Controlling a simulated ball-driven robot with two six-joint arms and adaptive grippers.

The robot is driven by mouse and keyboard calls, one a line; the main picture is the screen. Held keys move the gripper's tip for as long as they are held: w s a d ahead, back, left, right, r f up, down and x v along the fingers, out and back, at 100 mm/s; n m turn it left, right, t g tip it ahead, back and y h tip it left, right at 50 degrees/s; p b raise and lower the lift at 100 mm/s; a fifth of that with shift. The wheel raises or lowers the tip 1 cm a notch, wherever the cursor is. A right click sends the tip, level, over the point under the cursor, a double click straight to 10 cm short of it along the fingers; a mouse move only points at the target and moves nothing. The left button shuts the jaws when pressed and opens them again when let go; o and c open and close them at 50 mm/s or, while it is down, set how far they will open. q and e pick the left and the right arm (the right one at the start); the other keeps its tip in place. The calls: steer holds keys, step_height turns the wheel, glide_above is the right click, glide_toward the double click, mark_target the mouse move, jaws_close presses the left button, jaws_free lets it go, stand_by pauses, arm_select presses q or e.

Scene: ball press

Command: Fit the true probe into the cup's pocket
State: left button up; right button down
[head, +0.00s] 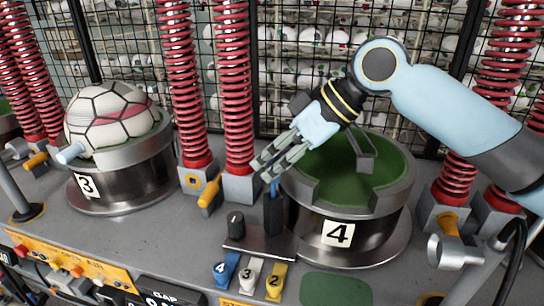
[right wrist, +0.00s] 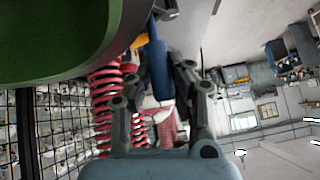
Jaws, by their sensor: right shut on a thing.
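My right gripper (head: 268,168) is in front of the left rim of cup 4 (head: 345,205), with its fingers pointing down and left. It is shut on a slim blue probe (head: 275,190). In the right wrist view the blue probe (right wrist: 160,75) shows between the two fingers (right wrist: 158,85). The probe's lower end is over or in a dark upright block (head: 273,214); I cannot tell which. Cup 4 is a metal ring with a green lining and a slot-like pocket (head: 362,150) at its back. My left gripper is not in view.
Blue, white and yellow tags numbered 4 (head: 225,268), 3 (head: 249,274) and 2 (head: 274,280) lie in front of the small metal stand with a black knob (head: 236,224). Cup 3 (head: 120,185) holds a ball (head: 108,115). Red springs (head: 233,90) stand behind.

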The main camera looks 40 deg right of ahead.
steer(key=shift+f, duration=0.1)
stand_by(0.3)
steer(key=shift+f+b, duration=0.35)
steer(key=shift+f, duration=0.35)
steer(key=shift+f, duration=0.1)
steer(key=shift+f+b, duration=0.3)
steer(key=shift+f, duration=0.3)
steer(key=c, duration=1.2)
jaws_free()
steer(key=shift+a, duration=0.1)
